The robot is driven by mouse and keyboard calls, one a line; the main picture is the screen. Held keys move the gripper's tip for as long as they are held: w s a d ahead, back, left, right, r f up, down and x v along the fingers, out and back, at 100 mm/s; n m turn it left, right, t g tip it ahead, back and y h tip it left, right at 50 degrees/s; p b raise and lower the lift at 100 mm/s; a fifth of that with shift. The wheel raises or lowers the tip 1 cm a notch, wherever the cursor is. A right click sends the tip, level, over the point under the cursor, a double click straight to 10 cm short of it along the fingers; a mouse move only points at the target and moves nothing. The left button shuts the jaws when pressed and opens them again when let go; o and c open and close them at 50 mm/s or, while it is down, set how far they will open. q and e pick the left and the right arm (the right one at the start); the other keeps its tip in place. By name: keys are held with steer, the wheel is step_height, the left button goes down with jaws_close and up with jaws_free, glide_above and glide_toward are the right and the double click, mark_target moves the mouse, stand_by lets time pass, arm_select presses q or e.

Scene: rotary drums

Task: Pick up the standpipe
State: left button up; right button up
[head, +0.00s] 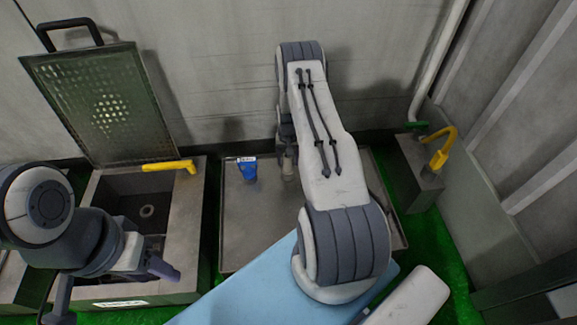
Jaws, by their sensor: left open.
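No part is clearly recognisable as the standpipe. A small pale upright piece (288,168) shows at the back of the grey tray (260,220), directly below my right gripper (287,150). I cannot tell if it is the standpipe or part of the gripper. The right jaws are small and partly hidden by my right arm, so their state is unclear. My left gripper (155,263) is open and empty over the front of the left basin (190,225), well away from the pale piece.
A blue bottle-like item (247,170) is on the tray left of my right gripper. The basin has a round drain, a raised perforated lid (105,105) and a yellow handle (170,166). A yellow bent pipe (440,150) stands on a grey box at right.

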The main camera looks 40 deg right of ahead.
jaws_close()
